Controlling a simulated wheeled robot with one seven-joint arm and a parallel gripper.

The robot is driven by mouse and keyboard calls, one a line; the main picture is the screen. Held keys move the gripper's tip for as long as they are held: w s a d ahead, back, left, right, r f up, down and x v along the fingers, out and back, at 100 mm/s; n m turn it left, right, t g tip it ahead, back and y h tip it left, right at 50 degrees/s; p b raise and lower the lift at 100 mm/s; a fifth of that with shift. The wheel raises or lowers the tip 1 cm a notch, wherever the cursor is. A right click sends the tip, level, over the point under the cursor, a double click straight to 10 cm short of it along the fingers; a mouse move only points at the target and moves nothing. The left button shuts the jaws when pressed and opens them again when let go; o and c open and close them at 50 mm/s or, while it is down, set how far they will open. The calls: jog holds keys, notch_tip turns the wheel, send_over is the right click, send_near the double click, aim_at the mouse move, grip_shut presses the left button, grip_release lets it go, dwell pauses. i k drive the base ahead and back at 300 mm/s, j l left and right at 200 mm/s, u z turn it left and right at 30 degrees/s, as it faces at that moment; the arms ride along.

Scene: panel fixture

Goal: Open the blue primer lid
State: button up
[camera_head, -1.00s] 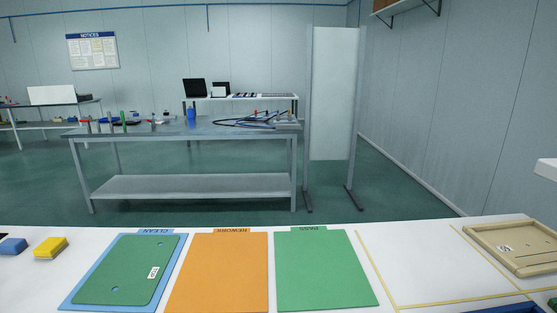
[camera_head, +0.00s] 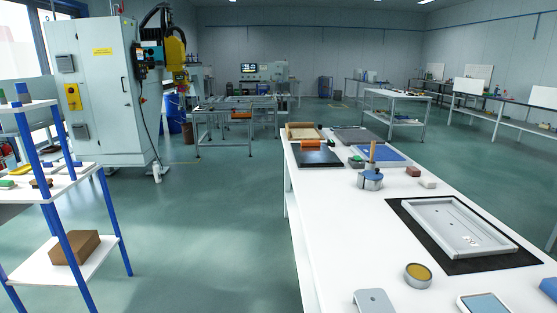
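A small grey can with a blue top (camera_head: 370,179) stands upright on the long white table (camera_head: 335,235), right of the middle of the view. It looks like the primer can; its lid appears to be down, but it is too small to be certain. A wooden stick (camera_head: 372,152) rises at the can; I cannot tell whether it stands in it or behind it. My gripper is not in view.
A grey panel tray (camera_head: 459,229) lies on a black mat right of the can. A round tin with a yellow top (camera_head: 418,275) stands nearer. A blue mat (camera_head: 380,153) lies behind. A blue-legged shelf (camera_head: 60,215) is at left; the floor (camera_head: 210,240) between is clear.

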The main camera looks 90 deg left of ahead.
aim_at(375, 175)
jog(key=u, duration=1.8)
jog(key=j+u, duration=0.1)
jog(key=i+j, duration=0.2)
jog(key=j, duration=0.2)
jog(key=i+j, duration=0.25)
jog(key=j, duration=0.15)
jog(key=i+j, duration=0.2)
jog(key=j, duration=0.2)
jog(key=i+j+z, duration=0.1)
jog(key=i+j, duration=0.15)
jog(key=j, duration=0.15)
jog(key=i+j, duration=0.2)
jog(key=j, duration=0.2)
jog(key=i+j, duration=0.2)
jog(key=j, duration=0.2)
jog(key=i+j, duration=0.2)
jog(key=j, duration=0.25)
jog(key=i+j+z, duration=0.1)
jog(key=j, duration=0.3)
jog(key=i+l, duration=0.3)
jog(key=i, duration=0.2)
jog(key=i+l, duration=0.3)
jog(key=i, duration=0.2)
jog(key=i+l, duration=0.3)
jog(key=i, duration=0.2)
